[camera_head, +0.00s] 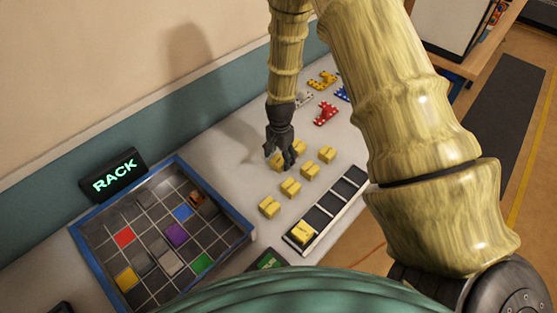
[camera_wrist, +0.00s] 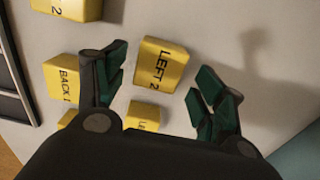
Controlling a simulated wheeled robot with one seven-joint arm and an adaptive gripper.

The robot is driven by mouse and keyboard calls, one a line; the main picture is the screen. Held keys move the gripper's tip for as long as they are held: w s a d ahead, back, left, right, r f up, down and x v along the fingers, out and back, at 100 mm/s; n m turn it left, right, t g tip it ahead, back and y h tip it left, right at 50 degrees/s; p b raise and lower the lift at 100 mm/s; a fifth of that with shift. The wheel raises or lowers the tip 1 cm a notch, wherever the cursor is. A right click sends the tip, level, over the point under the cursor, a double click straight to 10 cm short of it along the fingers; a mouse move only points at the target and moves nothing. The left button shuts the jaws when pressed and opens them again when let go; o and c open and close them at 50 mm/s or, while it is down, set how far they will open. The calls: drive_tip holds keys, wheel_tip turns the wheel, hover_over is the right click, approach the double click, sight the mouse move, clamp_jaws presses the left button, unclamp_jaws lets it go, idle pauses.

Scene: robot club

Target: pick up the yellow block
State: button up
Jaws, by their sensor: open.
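Several yellow blocks lie on the table in the head view, such as one at the front (camera_head: 269,206) and one at the right (camera_head: 327,154). My gripper (camera_head: 281,157) points down over the block group, with one yellow block (camera_head: 277,163) partly hidden by its fingers. In the wrist view my gripper (camera_wrist: 159,88) is open. A yellow block marked "LEFT 2" (camera_wrist: 160,65) shows in the gap between the fingers, not touched as far as I can see. A block marked "BACK" (camera_wrist: 62,85) sits left of the fingers. Another block (camera_wrist: 143,115) is partly hidden by my gripper's body.
A black strip with compartments (camera_head: 331,203) lies right of the blocks, one yellow block (camera_head: 303,232) in its nearest compartment. A blue-rimmed tray (camera_head: 87,244) with coloured squares and a RACK sign (camera_head: 114,175) stand left. Red (camera_head: 325,114) and yellow (camera_head: 322,80) parts lie behind.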

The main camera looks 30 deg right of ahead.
drive_tip(key=shift+s+f, duration=0.25)
drive_tip(key=shift+s, duration=0.35)
drive_tip(key=shift+w+a+f, duration=0.1)
drive_tip(key=shift+f, duration=0.25)
drive_tip(key=shift+w+f, duration=0.55)
drive_tip(key=shift+f, duration=0.05)
drive_tip(key=shift+s+r, duration=0.3)
drive_tip(key=shift+s, duration=0.05)
drive_tip(key=c, duration=1.1)
